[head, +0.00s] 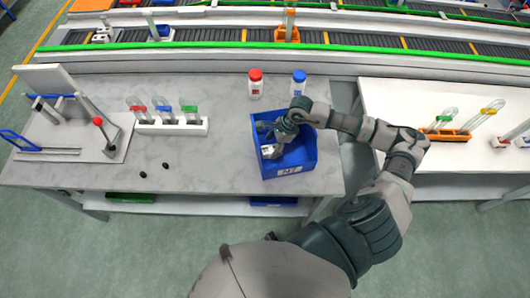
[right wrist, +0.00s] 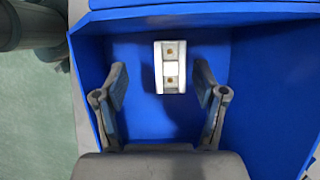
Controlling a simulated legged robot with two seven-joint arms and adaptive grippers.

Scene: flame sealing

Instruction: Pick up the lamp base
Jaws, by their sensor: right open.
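The lamp base is most likely the small white block with two brass-coloured spots (right wrist: 171,67), lying on the floor of the blue bin (right wrist: 272,110) in the right wrist view. In the head view the white block (head: 268,151) shows in part inside the blue bin (head: 305,153). My right gripper (head: 268,128) reaches into the bin from above. In the right wrist view its two fingers (right wrist: 160,85) are open and apart, one on each side of the block's line, with the block between and a little beyond the tips. My left gripper is not in view.
A red-capped bottle (head: 255,85) and a blue-capped bottle (head: 298,84) stand behind the bin. A white rack with coloured-clip glass tubes (head: 172,127) and a grey fixture (head: 84,130) are at left. A conveyor runs behind.

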